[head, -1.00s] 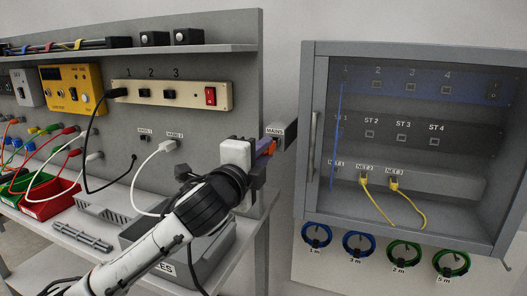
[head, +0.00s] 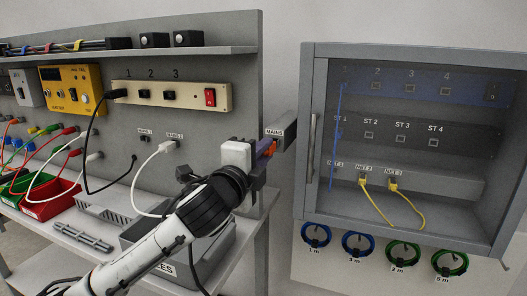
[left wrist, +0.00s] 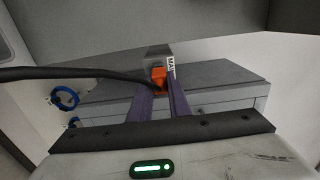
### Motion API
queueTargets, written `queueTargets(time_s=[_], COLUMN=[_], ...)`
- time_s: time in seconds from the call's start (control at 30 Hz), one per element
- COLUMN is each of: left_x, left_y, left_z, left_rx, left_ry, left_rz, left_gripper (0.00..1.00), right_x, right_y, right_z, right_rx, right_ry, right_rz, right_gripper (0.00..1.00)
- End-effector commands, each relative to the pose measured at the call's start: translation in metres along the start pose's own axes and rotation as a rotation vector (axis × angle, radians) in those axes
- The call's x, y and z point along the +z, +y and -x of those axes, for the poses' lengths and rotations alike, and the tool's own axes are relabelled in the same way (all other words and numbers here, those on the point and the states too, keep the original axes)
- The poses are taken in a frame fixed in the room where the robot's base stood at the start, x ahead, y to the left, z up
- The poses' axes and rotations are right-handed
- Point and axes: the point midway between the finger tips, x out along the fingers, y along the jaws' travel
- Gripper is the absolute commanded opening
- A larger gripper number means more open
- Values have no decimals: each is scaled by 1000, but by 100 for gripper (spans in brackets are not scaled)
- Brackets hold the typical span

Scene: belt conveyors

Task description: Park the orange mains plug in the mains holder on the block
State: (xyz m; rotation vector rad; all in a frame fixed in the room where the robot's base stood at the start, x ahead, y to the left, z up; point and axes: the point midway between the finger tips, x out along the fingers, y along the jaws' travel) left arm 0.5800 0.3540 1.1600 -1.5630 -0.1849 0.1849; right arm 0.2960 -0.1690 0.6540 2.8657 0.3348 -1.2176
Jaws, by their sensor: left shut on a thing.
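My left gripper (head: 262,149) has purple fingers and is shut on the orange mains plug (head: 270,147), in front of the right end of the bench's back panel. In the left wrist view the orange plug (left wrist: 159,78) sits between the fingertips, with a thick black cable (left wrist: 75,75) running off to the left. The grey block with the MAINS label (head: 283,132) is just beyond the plug. In the left wrist view the block (left wrist: 158,50) is straight ahead of the plug. I cannot tell whether they touch, and the holder's opening is hidden. My right gripper is not in view.
A grey cabinet (head: 405,150) with a glass door stands close on the right, with blue and green cable coils (head: 405,252) below. The bench holds a power strip (head: 170,95), a white plug and cable (head: 167,147), and a red bin (head: 50,203).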

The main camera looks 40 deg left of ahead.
Motion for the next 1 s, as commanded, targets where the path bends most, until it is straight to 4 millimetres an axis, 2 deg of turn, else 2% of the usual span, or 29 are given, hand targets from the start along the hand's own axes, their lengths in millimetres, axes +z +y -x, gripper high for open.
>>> queueTargets(time_s=[1.0], left_x=[0], left_y=[-1], left_z=[-9], left_rx=[-1], left_ry=[0], left_rz=[0], left_gripper=[0], right_x=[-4], right_y=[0], right_z=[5], right_rx=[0], right_ry=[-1], right_rz=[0], right_gripper=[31])
